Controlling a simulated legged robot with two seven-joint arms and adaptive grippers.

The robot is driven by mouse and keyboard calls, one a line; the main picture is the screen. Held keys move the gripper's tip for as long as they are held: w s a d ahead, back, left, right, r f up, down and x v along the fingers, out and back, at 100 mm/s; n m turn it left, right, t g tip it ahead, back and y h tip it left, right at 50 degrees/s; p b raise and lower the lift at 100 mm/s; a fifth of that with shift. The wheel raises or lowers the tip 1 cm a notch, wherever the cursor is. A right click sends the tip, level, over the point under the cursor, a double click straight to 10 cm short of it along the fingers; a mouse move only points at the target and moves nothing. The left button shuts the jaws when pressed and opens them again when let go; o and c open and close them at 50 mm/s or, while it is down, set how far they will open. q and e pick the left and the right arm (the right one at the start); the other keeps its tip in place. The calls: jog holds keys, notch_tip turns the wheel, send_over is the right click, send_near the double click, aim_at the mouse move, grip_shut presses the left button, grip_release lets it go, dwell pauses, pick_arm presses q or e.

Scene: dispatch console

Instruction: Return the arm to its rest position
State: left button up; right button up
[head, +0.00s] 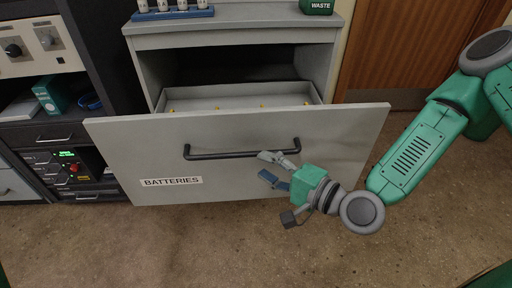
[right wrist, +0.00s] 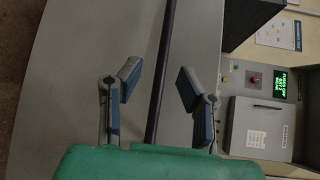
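My right gripper (head: 268,167) is at the right part of the drawer front in the head view, close to the black bar handle (head: 240,153). In the right wrist view its two blue-padded fingers (right wrist: 157,88) stand apart with the handle (right wrist: 161,75) running between them. No finger visibly presses on the handle. The drawer (head: 330,165), labelled BATTERIES, is pulled open. Small yellow-tipped items show inside it. My right arm comes in from the right edge. My left gripper is not in view.
A grey cabinet top (head: 240,20) holds a blue rack (head: 172,14) and a green WASTE bin (head: 317,6). A dark equipment rack (head: 60,130) stands at left. A wooden door (head: 415,45) is behind at right. Open floor (head: 250,245) lies in front.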

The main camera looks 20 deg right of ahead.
jog(key=s+a+f+n+g+h+p, duration=0.1)
jog(key=s+a+f+n+g+p, duration=0.15)
jog(key=s+f+n+g, duration=0.7)
jog(key=s+d+f+n+g+h+p, duration=0.1)
jog(key=s+d+f+n+g+h, duration=0.3)
jog(key=s+d+f+h, duration=0.3)
jog(key=s+d+n, duration=0.1)
jog(key=s+d, duration=0.3)
jog(key=d, duration=0.2)
jog(key=shift+s+d+p, duration=0.15)
jog(key=shift+s+p, duration=0.15)
jog(key=shift+p, duration=0.05)
dwell(1.4)
